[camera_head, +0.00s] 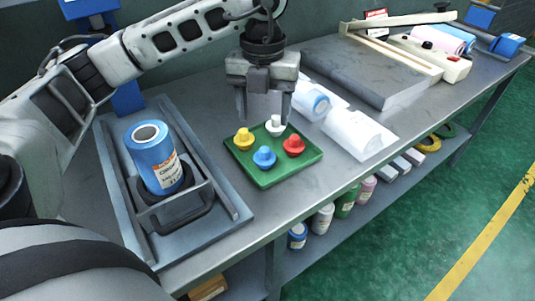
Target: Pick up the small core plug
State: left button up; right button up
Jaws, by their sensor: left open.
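Several core plugs stand on a green tray (277,177): a yellow one (243,139), a white one (275,126), a blue one (264,157) and a red one (293,146). They look close in size, and I cannot tell for sure which is the small one. My left gripper (264,114) points down over the back of the tray, open, with nothing between its fingers. The white plug shows just below and between its fingertips. My right gripper is not in view.
A blue film roll (154,160) stands upright in a grey holder (217,204) left of the tray. White wrapped rolls (353,132) and a dark slab (366,76) lie to the right. Several bottles (322,218) stand on the lower shelf.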

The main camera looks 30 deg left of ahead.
aim_at(265, 149)
pick_arm(q)
notch_tip(265, 149, down, 6)
jog(key=shift+r, duration=0.1)
jog(key=f, duration=0.2)
jog(key=f+p, duration=0.1)
jog(key=f, duration=0.2)
jog(key=shift+s+d+f, duration=0.15)
jog(key=shift+s+d, duration=0.05)
jog(key=c, duration=0.9)
